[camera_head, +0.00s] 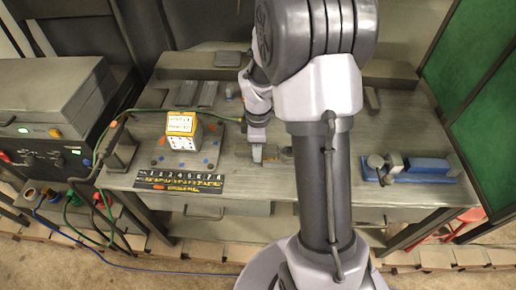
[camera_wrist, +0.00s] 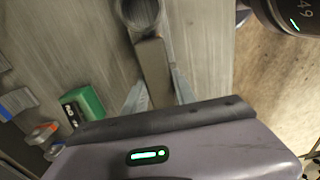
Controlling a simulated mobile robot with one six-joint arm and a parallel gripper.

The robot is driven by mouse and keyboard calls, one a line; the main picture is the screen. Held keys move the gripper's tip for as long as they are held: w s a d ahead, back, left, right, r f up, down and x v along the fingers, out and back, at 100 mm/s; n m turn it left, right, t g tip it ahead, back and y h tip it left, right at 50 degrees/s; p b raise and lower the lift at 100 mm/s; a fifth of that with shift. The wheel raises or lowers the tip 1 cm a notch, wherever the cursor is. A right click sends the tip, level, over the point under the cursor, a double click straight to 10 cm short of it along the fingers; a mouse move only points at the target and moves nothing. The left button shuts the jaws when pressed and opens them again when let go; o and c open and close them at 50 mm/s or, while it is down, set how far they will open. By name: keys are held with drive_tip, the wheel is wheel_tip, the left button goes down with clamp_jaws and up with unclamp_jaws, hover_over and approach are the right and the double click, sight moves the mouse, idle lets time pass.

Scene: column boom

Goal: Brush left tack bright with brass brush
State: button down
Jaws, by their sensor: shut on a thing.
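My gripper (camera_head: 258,150) is low over the middle of the bench, its jaws pointing down. In the wrist view, its two pale fingers (camera_wrist: 157,84) stand on either side of a brownish flat bar (camera_wrist: 152,58) and are shut on it. I cannot tell whether this bar is the brass brush; no bristles show. The bar's far end meets or overlaps a grey round tube-like piece (camera_wrist: 140,12), cut off by the top edge. In the head view, a small round piece (camera_head: 286,153) lies beside the gripper, partly behind my arm. I cannot make out any tack.
A white-and-orange box (camera_head: 183,130) stands on a dark plate left of the gripper, behind a numbered strip (camera_head: 180,181). A blue clamp-like fixture (camera_head: 425,168) stands at the right. A grey machine (camera_head: 50,110) with cables is at the left, green screens (camera_head: 485,120) at the right.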

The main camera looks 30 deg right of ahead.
drive_tip(key=r+p, duration=0.1)
drive_tip(key=r, duration=0.1)
drive_tip(key=a+r+p, duration=0.1)
drive_tip(key=r+p, duration=0.1)
drive_tip(key=w+r+p, duration=0.1)
drive_tip(key=r+p, duration=0.1)
drive_tip(key=shift+a, duration=0.3)
drive_tip(key=shift+f, duration=0.1)
drive_tip(key=shift+a+f+m+b, duration=0.2)
drive_tip(key=shift+a+m+b, duration=0.1)
drive_tip(key=a+f+m+b, duration=0.1)
drive_tip(key=a+m, duration=0.2)
drive_tip(key=s+a+f+m+b, duration=0.1)
drive_tip(key=a+f+m+b, duration=0.1)
drive_tip(key=a+m, duration=0.1)
drive_tip(key=a+f+m+b, duration=0.1)
drive_tip(key=a+m+b, duration=0.1)
drive_tip(key=a+m, duration=0.2)
drive_tip(key=shift+s+f, duration=0.25)
drive_tip(key=shift+s, duration=0.05)
drive_tip(key=shift+a+m, duration=0.15)
drive_tip(key=shift+m, duration=0.15)
